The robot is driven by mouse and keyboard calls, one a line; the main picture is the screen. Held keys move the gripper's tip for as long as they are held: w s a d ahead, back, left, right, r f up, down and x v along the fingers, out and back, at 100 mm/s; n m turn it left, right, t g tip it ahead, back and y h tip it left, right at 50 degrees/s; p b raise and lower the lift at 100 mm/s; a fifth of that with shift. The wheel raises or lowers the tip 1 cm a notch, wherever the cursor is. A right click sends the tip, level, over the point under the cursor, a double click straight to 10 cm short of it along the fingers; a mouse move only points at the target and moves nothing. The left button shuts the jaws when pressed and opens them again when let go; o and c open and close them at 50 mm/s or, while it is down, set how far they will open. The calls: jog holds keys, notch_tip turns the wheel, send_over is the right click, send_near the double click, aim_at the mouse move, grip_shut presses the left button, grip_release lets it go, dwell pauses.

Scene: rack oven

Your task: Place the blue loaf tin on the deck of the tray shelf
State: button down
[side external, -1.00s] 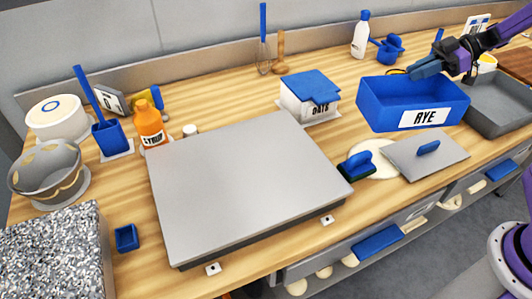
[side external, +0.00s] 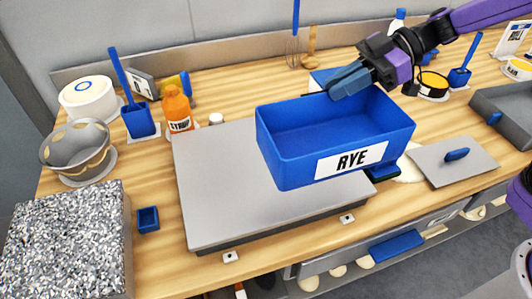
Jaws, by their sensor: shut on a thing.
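The blue loaf tin (side external: 289,165), labelled RYE, hangs in the air over the right part of a flat grey metal deck (side external: 225,195). It looks empty and roughly level. My gripper (side external: 352,88) is shut on the tin's far rim, near its right part. The tin hides part of the deck and most of the box behind it. The deck is a low slab on the wooden counter and its visible top is bare.
An orange syrup bottle (side external: 177,108) and a small white-capped jar (side external: 216,119) stand behind the deck's left. A speckled block (side external: 68,240) and small blue cup (side external: 148,219) are left. A grey lid (side external: 455,163) and grey tray (side external: 505,115) lie right.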

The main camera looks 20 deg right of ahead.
jog(key=shift+w+a+f, duration=1.3)
jog(key=shift+w+f, duration=0.65)
jog(key=shift+f, duration=0.2)
jog(key=shift+w+a+f, duration=1.3)
jog(key=shift+w+f, duration=0.6)
jog(key=shift+f, duration=0.2)
jog(key=shift+w+a+f, duration=1.3)
jog(key=shift+w+f, duration=0.65)
jog(key=shift+f, duration=0.2)
jog(key=shift+f, duration=0.1)
jog(key=c, duration=1.2)
grip_release()
jog(key=shift+f, duration=0.1)
jog(key=shift+o, duration=0.2)
jog(key=shift+d+r, duration=0.3)
jog(key=v, duration=1.1)
jog(key=shift+d, duration=0.2)
